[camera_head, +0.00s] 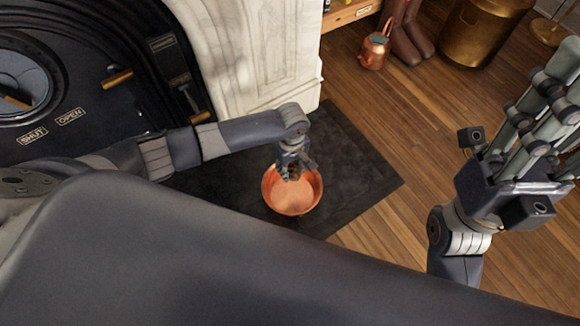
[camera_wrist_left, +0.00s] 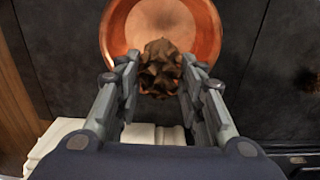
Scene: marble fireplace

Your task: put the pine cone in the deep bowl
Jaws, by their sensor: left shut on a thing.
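The deep bowl (camera_head: 293,199) is round and copper, standing on a dark hearth slab in the middle of the head view. My left gripper (camera_head: 295,172) is over the bowl's far side, shut on the brown pine cone (camera_head: 293,174). In the left wrist view the pine cone (camera_wrist_left: 160,68) sits between the two fingers, with the bowl (camera_wrist_left: 203,30) behind it. The cone overlaps the bowl's rim in that view; I cannot tell its exact height above the bowl. My right gripper (camera_head: 540,110) is raised at the right, away from the bowl; its fingertips are not clear.
The dark hearth slab (camera_head: 365,175) has free room around the bowl. A white marble surround (camera_head: 255,60) and a black stove front (camera_head: 90,100) stand at the left. A copper kettle (camera_head: 374,50), brown boots (camera_head: 405,35) and a brass bucket (camera_head: 480,32) stand at the back on the wooden floor.

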